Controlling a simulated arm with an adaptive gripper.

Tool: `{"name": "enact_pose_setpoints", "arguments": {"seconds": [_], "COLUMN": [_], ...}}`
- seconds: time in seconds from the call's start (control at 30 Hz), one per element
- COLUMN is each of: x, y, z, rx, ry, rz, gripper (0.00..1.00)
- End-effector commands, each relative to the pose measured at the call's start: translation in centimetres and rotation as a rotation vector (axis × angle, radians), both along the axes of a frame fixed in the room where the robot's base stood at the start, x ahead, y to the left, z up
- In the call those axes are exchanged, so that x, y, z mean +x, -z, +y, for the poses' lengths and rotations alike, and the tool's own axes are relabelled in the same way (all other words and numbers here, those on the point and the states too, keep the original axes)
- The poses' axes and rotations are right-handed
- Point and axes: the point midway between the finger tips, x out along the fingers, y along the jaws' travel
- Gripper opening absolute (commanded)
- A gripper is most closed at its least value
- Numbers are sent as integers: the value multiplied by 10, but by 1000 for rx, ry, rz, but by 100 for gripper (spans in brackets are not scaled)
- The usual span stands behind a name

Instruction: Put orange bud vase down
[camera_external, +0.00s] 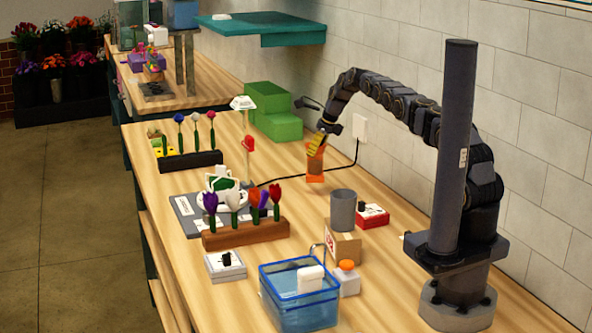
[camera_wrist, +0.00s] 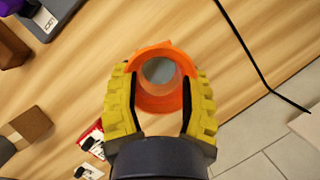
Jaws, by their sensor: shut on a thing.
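The orange bud vase (camera_external: 315,165) is toward the back of the wooden table, near the tiled wall in the external view. It looks upright, with a wider orange foot; I cannot tell whether the foot touches the wood. In the wrist view I look down into the round mouth of the vase (camera_wrist: 160,98). My gripper (camera_external: 318,143) reaches down to it from above, and its yellow fingers are shut on the vase. In the wrist view my gripper (camera_wrist: 161,80) has one finger on each side of it.
A grey cup (camera_external: 343,210), a red box (camera_external: 373,216) and a cardboard box (camera_external: 342,246) stand in front of the vase. A green stepped block (camera_external: 273,112) is behind it. A black cable (camera_wrist: 247,50) runs close by.

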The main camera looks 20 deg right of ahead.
Motion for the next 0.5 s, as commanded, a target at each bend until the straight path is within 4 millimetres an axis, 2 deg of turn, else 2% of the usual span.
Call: {"name": "enact_pose_setpoints", "arguments": {"seconds": [0.47, 0.5], "x": [8, 7], "y": [11, 18], "z": [0, 0], "rx": [1, 1], "ry": [0, 0], "rz": [-1, 1], "gripper": [13, 13]}}
